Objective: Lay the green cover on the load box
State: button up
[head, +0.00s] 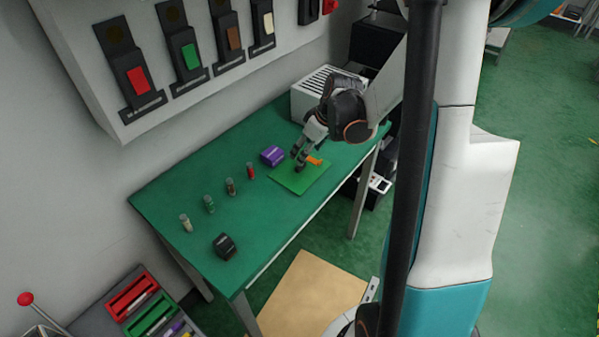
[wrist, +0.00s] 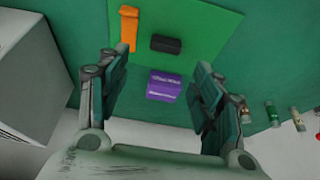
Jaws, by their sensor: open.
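The green cover (head: 295,182) is a flat, bright green square lying near the front right edge of the table; it also shows in the wrist view (wrist: 205,30). A dark block (wrist: 166,44), possibly its handle, and an orange piece (wrist: 128,27) lie on it. A purple box (head: 272,156) with unreadable pale lettering sits beside the cover, and shows between my fingers in the wrist view (wrist: 165,86). I cannot tell for certain whether it is the load box. My gripper (head: 302,160) is open and empty, over the cover's far part, hiding some of it.
A white slotted box (head: 325,90) stands at the table's right end, close to my arm. Several small vials, one of them red (head: 251,171), stand in a row left of the purple box. A black block (head: 225,246) sits near the left front edge. Wall switches hang above.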

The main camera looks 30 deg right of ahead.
jog(key=b+x, duration=0.1)
jog(key=x, duration=0.3)
jog(key=b+x, duration=0.1)
jog(key=x, duration=0.1)
jog(key=shift+s+a+f+b, duration=0.15)
jog(key=shift+s+f+b, duration=0.15)
jog(key=shift+f, duration=0.05)
jog(key=shift+r, duration=0.1)
jog(key=c, duration=1.3)
